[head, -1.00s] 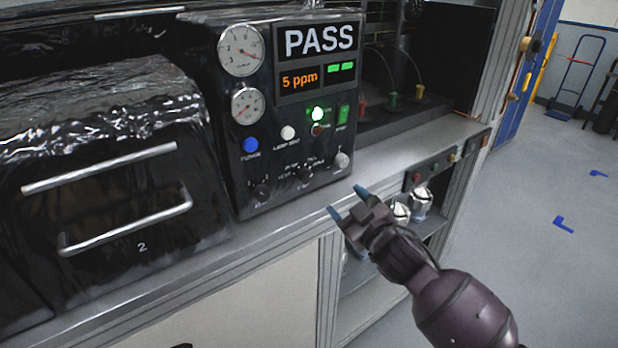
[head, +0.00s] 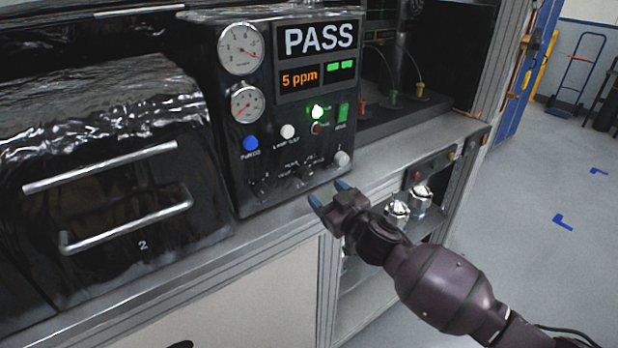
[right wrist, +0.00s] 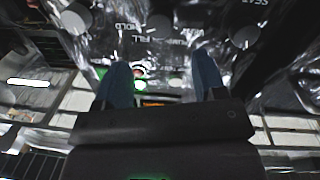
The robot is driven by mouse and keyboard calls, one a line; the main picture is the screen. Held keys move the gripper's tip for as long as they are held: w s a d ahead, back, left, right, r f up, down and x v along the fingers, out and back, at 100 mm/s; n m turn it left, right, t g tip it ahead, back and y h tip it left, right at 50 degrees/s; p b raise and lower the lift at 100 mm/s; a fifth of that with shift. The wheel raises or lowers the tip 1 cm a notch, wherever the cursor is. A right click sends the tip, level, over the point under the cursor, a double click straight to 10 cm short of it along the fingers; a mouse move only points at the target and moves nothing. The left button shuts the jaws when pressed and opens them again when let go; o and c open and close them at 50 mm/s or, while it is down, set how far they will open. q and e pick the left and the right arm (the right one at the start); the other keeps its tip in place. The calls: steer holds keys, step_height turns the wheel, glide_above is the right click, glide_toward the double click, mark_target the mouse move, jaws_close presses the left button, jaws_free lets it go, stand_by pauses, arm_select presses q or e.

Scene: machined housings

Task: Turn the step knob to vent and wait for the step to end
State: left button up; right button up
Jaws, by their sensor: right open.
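The black leak tester (head: 290,120) stands on the bench, its screen reading PASS and 5 ppm, with a green lamp lit. The step knob (head: 304,172) is the middle one of the lower row, with small labels around it. It also shows in the right wrist view (right wrist: 160,22), where the lettering is upside down. Which label it points to is too small to tell. My right gripper (head: 330,193) is open and empty, just in front of and below the knob, apart from it. In the right wrist view the fingers (right wrist: 162,75) point toward the panel. My left gripper is out of view.
Another knob (head: 260,188) sits to the left and a pale knob (head: 342,159) close to the right. A blue button (head: 250,143) and a white button (head: 287,131) are above. A dark chamber with bar handles (head: 125,221) stands left. The bench edge runs below my gripper.

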mark_target(307, 176)
steer(key=x, duration=0.8)
steer(key=shift+w, duration=0.15)
steer(key=c, duration=0.9)
